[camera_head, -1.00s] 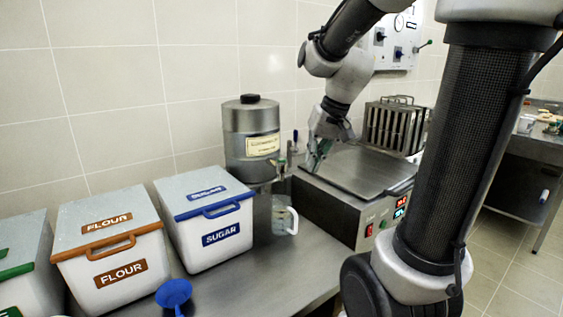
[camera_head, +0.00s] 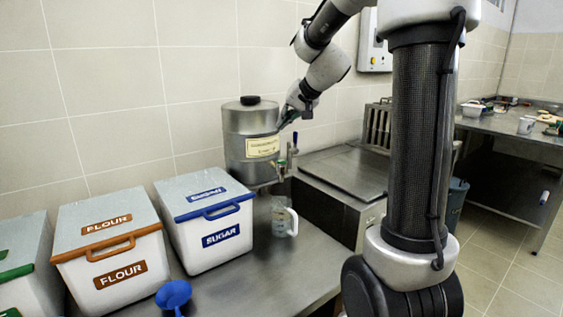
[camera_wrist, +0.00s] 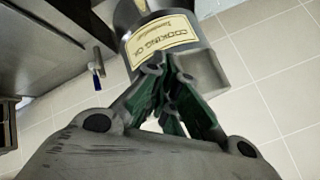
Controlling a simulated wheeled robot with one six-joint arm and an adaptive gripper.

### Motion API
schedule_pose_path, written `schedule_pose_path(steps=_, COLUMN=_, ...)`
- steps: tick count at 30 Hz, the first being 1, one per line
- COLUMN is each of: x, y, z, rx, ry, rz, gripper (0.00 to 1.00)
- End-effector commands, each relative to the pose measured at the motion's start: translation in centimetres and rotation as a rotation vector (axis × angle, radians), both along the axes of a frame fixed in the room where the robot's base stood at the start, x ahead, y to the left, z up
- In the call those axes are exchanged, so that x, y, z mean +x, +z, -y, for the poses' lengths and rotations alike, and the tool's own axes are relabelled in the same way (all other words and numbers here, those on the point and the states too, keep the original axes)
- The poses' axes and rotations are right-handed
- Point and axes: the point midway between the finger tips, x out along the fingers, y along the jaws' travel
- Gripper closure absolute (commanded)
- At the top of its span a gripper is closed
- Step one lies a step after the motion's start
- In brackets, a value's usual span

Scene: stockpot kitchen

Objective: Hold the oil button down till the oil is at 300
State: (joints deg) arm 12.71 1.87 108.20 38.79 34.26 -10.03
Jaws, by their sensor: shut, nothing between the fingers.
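The steel cooking oil drum (camera_head: 251,136) stands against the wall, with a cream label. Its tap (camera_head: 281,165) is at the lower right side. A clear jug (camera_head: 279,216) with a white handle stands on the counter below the tap. The jug's markings and oil level are too small to read. My gripper (camera_head: 285,122) is shut and empty at the drum's upper right side. In the wrist view the green fingers (camera_wrist: 172,75) overlap the edge of the drum's label (camera_wrist: 158,40); I cannot tell whether they touch. I cannot make out an oil button.
A steel appliance with a flat lid (camera_head: 343,172) stands right of the drum. Sugar (camera_head: 215,225) and flour (camera_head: 115,250) bins stand to the left, with a blue scoop (camera_head: 174,295) in front. Bare counter lies before the jug.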

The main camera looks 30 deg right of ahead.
Motion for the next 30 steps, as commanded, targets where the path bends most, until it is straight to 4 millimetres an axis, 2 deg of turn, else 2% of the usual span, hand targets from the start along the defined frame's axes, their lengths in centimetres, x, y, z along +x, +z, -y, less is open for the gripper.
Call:
schedule_pose_path(steps=5, x=0.0, y=-1.0, z=0.0, rx=0.0, ry=0.001, rz=-0.003, gripper=1.0)
schedule_pose_path(steps=15, x=-0.1, y=-5.7, z=0.0, rx=0.002, ry=0.0, rz=-0.004, gripper=1.0)
schedule_pose_path(steps=21, x=0.0, y=-7.8, z=0.0, rx=0.001, ry=0.0, rz=-0.002, gripper=1.0)
schedule_pose_path(steps=30, x=-0.1, y=-8.8, z=0.0, rx=0.0, ry=0.0, rz=-0.001, gripper=1.0)
